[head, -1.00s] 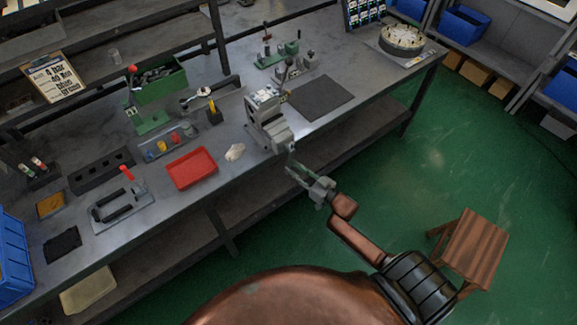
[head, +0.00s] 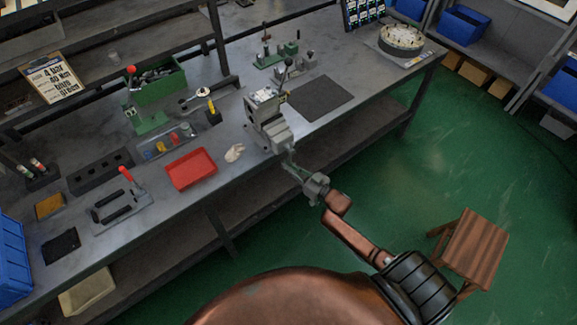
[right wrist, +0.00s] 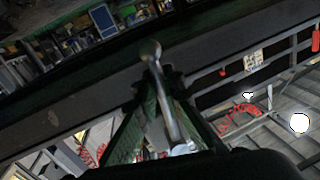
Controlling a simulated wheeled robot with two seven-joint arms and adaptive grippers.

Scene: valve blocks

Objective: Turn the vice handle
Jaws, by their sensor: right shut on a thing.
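The grey vice (head: 272,130) stands at the front edge of the bench, in the middle of the head view. My right gripper (head: 292,166) is just in front of and below its jaws, beyond the bench edge. In the right wrist view the vice handle (right wrist: 164,85), a slim metal bar with a round knob at its end, lies between the two green-grey fingers (right wrist: 162,98). The right gripper is shut on this handle. My left gripper is not in view.
A red tray (head: 191,169) and a pale crumpled cloth (head: 235,153) lie left of the vice. A dark mat (head: 321,98) lies to its right. A toggle clamp (head: 122,200) stands further left. The floor in front is open, with a wooden stool (head: 469,245) at the right.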

